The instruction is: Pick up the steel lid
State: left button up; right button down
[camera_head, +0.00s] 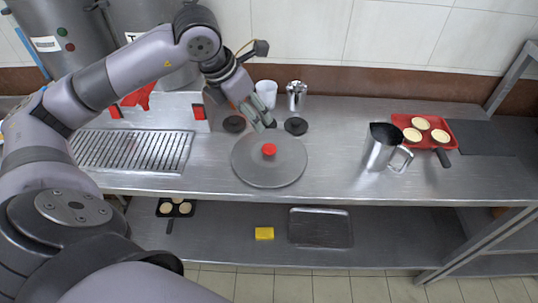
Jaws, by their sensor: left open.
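The steel lid (269,174) is a round grey disc lying flat on the steel counter, left of the picture's middle. Its red knob (269,150) stands up near its centre. My left gripper (267,125) hangs over the lid's far edge, just behind the knob, with its fingers pointing down towards it. It is open, and nothing shows between its fingers. I cannot tell how high it is above the lid. My right gripper is not in view.
A steel pitcher (381,150) and a red tray (447,127) with pale round items stand to the right. Two black discs, one being (296,126), a white cup (266,92) and a steel container (297,94) stand behind the lid. A drip grate (130,150) lies left. The counter between lid and pitcher is clear.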

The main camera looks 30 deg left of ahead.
pick_arm(q)
jog(key=p, duration=0.3)
send_over(269, 147)
jog(key=s, duration=0.2)
jog(key=f, duration=1.1)
jog(key=shift+s+a, duration=0.15)
jog(key=shift+a, duration=0.05)
jog(key=p+x, duration=0.2)
jog(key=x, duration=0.2)
jog(key=shift+f, duration=0.75)
jog(key=shift+c, duration=0.4)
jog(key=shift+r, duration=0.1)
grip_shut()
